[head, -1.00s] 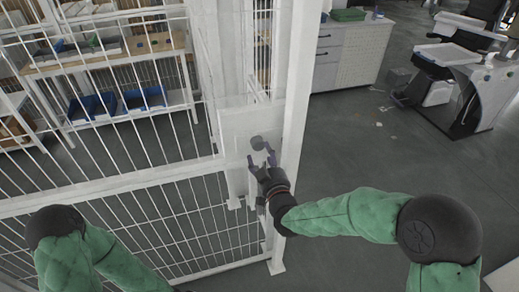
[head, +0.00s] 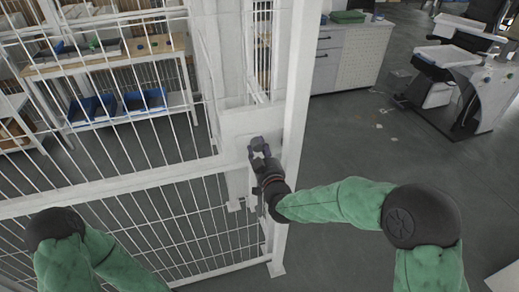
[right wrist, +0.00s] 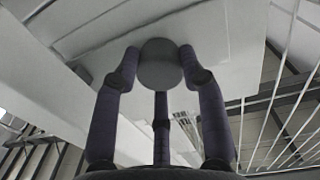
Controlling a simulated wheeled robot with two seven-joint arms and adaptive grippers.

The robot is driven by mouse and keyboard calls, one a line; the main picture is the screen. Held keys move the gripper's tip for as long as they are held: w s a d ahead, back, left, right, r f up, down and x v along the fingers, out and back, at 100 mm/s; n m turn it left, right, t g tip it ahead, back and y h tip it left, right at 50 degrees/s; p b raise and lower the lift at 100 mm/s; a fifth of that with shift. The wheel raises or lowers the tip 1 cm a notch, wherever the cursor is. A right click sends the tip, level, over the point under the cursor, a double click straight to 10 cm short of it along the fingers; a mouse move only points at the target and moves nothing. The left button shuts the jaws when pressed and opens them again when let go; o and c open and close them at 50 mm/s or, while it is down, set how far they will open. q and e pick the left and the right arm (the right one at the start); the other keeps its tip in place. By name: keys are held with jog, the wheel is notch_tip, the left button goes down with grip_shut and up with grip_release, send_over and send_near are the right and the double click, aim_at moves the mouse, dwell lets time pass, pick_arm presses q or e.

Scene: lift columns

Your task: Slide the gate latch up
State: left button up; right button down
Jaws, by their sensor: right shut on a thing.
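The gate latch shows as a round grey knob (head: 257,143) on a white plate (head: 235,122) beside the gate's white post. In the right wrist view the knob (right wrist: 160,64) is a grey disc in front of a pale surface. My right gripper (head: 260,153) is at the knob, with its dark fingers shut around it; in the right wrist view the fingertips (right wrist: 160,66) press on both sides of the knob. My left arm enters at the lower left, but its gripper is out of view.
The white mesh gate (head: 130,185) fills the left side. Behind it stands a shelf (head: 112,60) with blue bins (head: 93,105). A white post (head: 290,125) rises just right of the latch. A cabinet (head: 345,58) and a workstation (head: 465,85) stand at the back right.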

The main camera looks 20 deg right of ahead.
aim_at(256, 132)
jog(key=shift+w+r+p, duration=0.1)
jog(key=shift+r+p, duration=0.55)
jog(key=shift+r, duration=1.25)
jog(key=shift+d, duration=0.1)
jog(key=c, duration=0.7)
grip_release()
jog(key=shift+f, duration=0.1)
jog(key=s, duration=1.2)
jog(key=shift+f, duration=0.1)
